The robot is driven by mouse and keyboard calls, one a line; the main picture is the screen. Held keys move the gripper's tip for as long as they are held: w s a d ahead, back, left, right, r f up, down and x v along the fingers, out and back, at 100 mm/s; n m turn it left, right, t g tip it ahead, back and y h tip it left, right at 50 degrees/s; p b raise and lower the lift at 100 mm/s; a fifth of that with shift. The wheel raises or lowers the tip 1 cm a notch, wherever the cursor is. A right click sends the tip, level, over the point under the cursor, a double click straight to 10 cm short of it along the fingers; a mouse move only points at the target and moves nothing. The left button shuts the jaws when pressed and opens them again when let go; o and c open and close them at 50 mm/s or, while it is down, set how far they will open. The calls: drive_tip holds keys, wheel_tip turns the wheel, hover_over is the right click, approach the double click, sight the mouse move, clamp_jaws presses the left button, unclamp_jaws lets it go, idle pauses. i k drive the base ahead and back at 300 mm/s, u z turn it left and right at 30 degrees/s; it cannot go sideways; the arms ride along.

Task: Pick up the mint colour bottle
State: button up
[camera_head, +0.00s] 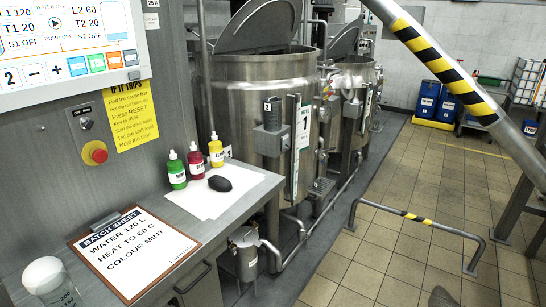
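A green bottle (176,171) with a white nozzle stands upright on a white sheet (231,196) on the steel worktop. It is the only green bottle in view, and its white label is too small to read surely. A red bottle (195,162) stands close to its right, and a yellow bottle (215,151) stands beyond that. A clipboard (133,250) in front reads "BATCH SHEET, WATER 120 L, HEAT TO 60 C, COLOUR MINT". My gripper is not seen in this view.
A dark rounded object (220,183) lies on the sheet right of the bottles. A clear beaker (50,281) stands at the near left. A control panel (66,45) and red button (95,152) are behind. Steel mixers (245,85) stand to the right, beside tiled floor (385,180).

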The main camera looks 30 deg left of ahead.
sight(176, 172)
drive_tip(key=z, duration=0.4)
drive_tip(key=i, duration=1.9)
drive_tip(key=u, duration=2.7)
